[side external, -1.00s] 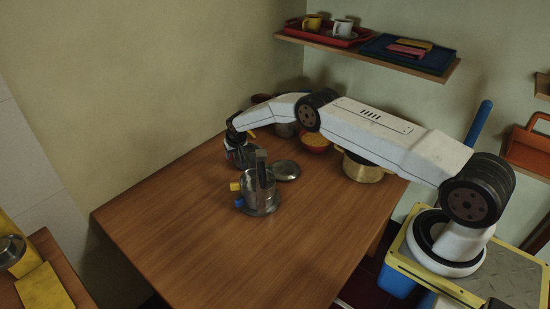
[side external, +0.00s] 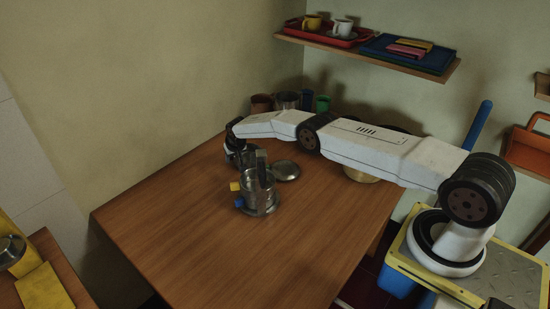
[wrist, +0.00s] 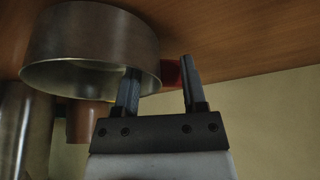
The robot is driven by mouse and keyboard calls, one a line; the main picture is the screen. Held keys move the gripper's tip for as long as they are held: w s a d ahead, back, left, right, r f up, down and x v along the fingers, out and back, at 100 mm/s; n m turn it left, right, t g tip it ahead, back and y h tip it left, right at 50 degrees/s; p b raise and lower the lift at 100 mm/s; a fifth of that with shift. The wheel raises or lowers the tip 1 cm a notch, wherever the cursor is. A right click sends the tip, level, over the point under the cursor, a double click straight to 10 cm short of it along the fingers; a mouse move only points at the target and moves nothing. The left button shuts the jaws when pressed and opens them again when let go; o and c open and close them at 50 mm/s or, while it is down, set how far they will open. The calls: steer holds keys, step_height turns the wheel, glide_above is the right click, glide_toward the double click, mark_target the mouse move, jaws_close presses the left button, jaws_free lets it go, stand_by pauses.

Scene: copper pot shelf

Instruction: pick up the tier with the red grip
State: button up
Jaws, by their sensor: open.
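The tier with the red grip is a round metal bowl (wrist: 88,50) at upper left in the wrist view. Its red grip (wrist: 171,73) shows between the two fingers of my gripper (wrist: 160,68), which are open. The left finger overlaps the tier's wall in the picture; I cannot tell whether either finger touches. In the side view my gripper (side external: 236,149) is low at the table's far left part, and the tier there is mostly hidden by it. A metal tier stack (side external: 262,196) with yellow and blue grips and an upright frame stands nearer the camera.
A round metal lid (side external: 286,170) lies right of the stack. Several cups, one brown (side external: 262,103) and one green (side external: 322,103), stand at the back of the wooden table (side external: 240,255). A brass pot (side external: 360,174) is partly behind my arm. The table's front is clear.

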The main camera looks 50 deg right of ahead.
jaws_close()
stand_by(1.5)
